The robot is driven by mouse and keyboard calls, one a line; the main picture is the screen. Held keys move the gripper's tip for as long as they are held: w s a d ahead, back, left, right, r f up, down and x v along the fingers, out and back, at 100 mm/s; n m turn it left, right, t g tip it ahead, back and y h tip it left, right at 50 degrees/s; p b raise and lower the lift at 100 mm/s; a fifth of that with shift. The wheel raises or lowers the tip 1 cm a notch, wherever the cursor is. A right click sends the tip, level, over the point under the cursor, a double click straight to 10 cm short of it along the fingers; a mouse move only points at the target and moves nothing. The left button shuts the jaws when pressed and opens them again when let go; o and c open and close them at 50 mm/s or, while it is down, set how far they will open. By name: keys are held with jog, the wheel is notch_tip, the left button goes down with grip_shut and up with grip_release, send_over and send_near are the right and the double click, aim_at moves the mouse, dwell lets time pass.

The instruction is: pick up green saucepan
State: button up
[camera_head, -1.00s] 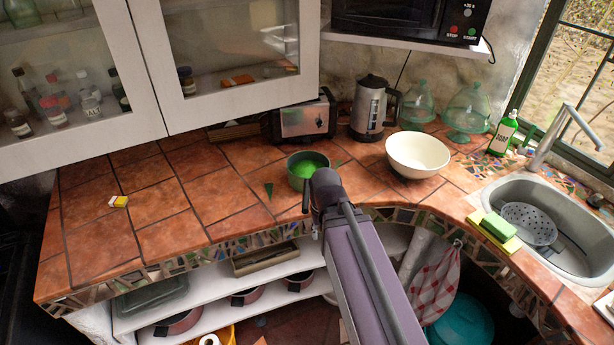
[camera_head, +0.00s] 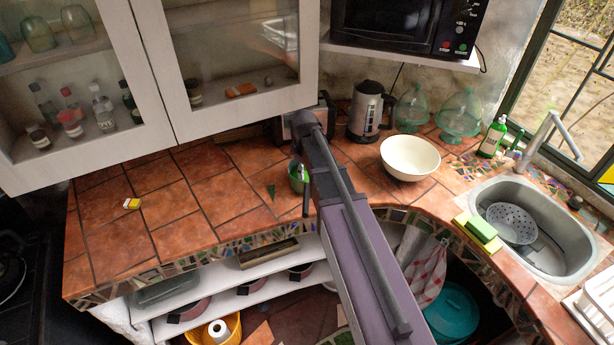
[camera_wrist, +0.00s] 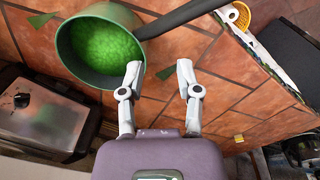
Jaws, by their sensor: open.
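The green saucepan (camera_wrist: 92,50) has a dull green outside, a bright green inside and a dark handle (camera_wrist: 180,17). In the wrist view it is at the upper left, and its handle runs to the upper right, beyond my fingertips. In the head view only part of the saucepan (camera_head: 297,172) shows on the tiled counter, with my arm covering its right side. My gripper (camera_wrist: 159,72) is open and empty. Its left fingertip appears close to the pan's rim; I cannot tell whether they touch. The gripper is hidden in the head view.
A toaster (camera_wrist: 42,112) stands close to the pan and gripper. A kettle (camera_head: 366,110) and a cream bowl (camera_head: 410,157) are right of my arm. Cabinet doors (camera_head: 232,70) hang above. The counter's left side is mostly clear, with a small yellow-and-white item (camera_head: 132,203).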

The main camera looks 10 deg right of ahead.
aim_at(307, 189)
jog(key=w, duration=0.1)
jog(key=w+r+n, duration=0.1)
jog(key=w+n, duration=0.1)
jog(key=w, duration=0.1)
jog(key=shift+a+r+p, duration=0.2)
jog(key=shift+a+p, duration=0.05)
jog(key=shift+p, duration=0.15)
jog(key=shift+f, duration=0.2)
notch_tip(307, 189, down, 8)
jog(key=b, duration=0.8)
jog(key=shift+w+d+f+b, duration=0.15)
jog(key=shift+b, duration=0.2)
jog(key=shift+w+d+f+b, duration=0.1)
jog(key=shift+d+f+b, duration=0.05)
jog(key=shift+f+b, duration=1.15)
jog(key=shift+d+f+b, duration=0.15)
jog(key=shift+f+b, duration=1.15)
grip_shut()
